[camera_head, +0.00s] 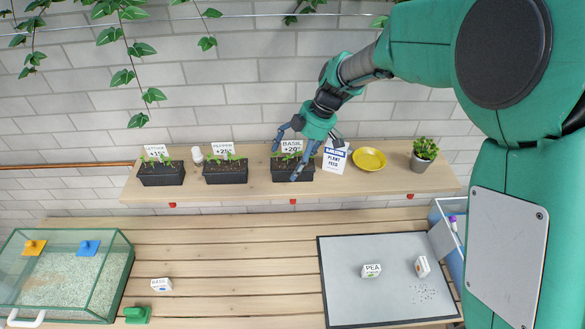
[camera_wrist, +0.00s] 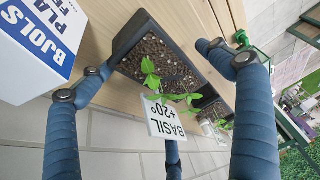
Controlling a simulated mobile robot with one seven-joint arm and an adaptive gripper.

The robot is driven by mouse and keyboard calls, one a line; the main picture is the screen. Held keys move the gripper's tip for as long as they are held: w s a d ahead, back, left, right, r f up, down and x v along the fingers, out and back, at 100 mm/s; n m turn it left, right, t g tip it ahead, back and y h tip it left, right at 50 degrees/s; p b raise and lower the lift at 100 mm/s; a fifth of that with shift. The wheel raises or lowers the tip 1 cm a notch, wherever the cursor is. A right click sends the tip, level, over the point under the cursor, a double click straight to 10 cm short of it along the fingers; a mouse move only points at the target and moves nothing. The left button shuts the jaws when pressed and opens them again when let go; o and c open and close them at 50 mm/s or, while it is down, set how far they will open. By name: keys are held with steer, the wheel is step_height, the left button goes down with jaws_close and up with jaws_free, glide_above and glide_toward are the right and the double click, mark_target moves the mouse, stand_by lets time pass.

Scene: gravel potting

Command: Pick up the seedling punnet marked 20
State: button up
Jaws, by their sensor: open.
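The basil punnet (camera_head: 306,176), a black tray of dark soil with small green seedlings, stands on the wooden wall shelf and bears a white label (camera_wrist: 170,117) reading "BASIL +20°". My gripper (camera_head: 285,163) is at this punnet, its fingers spread. Part of the punnet is hidden by a finger in the head view.
Left on the shelf (camera_head: 390,183) stand the pepper +25° punnet (camera_head: 226,176), a white bottle (camera_head: 197,155) and another punnet (camera_head: 161,178) marked +15°. Right of the gripper are a plant feed box (camera_head: 334,160), yellow saucer (camera_head: 369,159) and potted plant (camera_head: 423,154). The feed box is close.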

steer(key=shift+a+f, duration=0.2)
steer(key=shift+f, duration=0.35)
steer(key=c, duration=1.5)
